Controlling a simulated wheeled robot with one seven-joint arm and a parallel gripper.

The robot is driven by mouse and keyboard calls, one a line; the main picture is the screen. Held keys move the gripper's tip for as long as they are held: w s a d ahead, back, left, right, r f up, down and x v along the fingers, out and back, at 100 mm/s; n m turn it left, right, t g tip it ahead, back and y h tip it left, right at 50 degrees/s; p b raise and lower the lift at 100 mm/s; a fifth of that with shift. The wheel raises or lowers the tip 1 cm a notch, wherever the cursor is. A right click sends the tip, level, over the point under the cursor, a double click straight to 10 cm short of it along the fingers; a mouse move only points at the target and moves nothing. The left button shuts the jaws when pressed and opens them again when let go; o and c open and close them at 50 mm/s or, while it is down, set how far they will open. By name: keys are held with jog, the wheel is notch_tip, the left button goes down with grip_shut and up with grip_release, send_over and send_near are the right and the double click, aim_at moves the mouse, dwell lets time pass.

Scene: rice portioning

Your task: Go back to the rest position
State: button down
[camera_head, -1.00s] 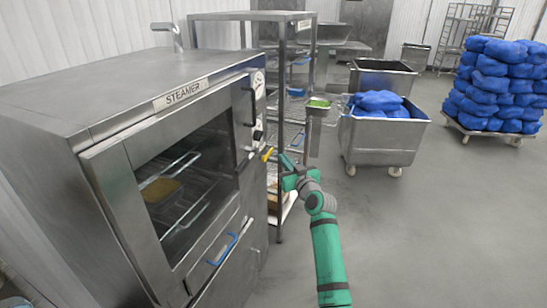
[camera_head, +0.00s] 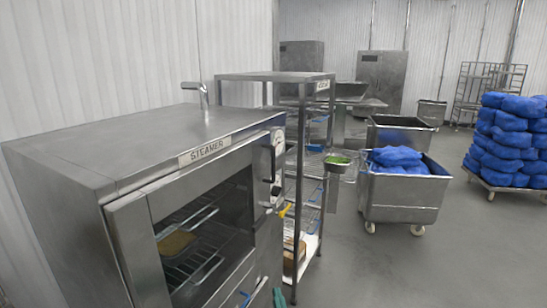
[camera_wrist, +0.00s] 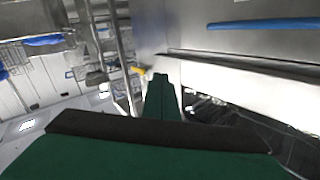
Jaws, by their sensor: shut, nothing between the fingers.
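My gripper (camera_wrist: 161,85) shows in the wrist view as green fingers closed together, with nothing held. In the head view only a small green tip of my arm (camera_head: 279,298) shows at the bottom edge, just right of the steamer; the rest is below the picture. The steamer (camera_head: 140,150) stands at the left. A tray with yellowish food (camera_head: 175,243) sits on the rack behind its front window. The steamer's yellow-tipped lever (camera_head: 285,210) is at its right front edge. In the wrist view the yellow tip (camera_wrist: 138,70) appears beside the fingertips; contact cannot be told.
A steel cart (camera_head: 402,190) with blue bags stands beyond. A pallet of blue bags (camera_head: 505,140) is at the right. The floor (camera_head: 430,270) at front right is clear.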

jog(key=s+a+f+m+h, duration=0.1)
jog(key=s+f, duration=0.3)
jog(key=s, duration=0.6)
jog(key=s+a+f+m+g+h, duration=0.1)
jog(key=s+a+f, duration=0.15)
jog(key=s, duration=0.65)
jog(key=s+a+f+h, duration=0.1)
jog(key=s+f, duration=0.3)
jog(key=s, duration=0.6)
jog(key=s+d+r+n, duration=0.1)
jog(key=s+r, duration=0.2)
jog(key=s, duration=0.6)
jog(key=s+d+r+n, duration=0.1)
jog(key=s+r, duration=0.2)
jog(key=s, duration=0.6)
jog(key=s+d+r+g, duration=0.1)
jog(key=s+r, duration=0.3)
jog(key=s, duration=0.4)
jog(key=shift+s+n, duration=0.4)
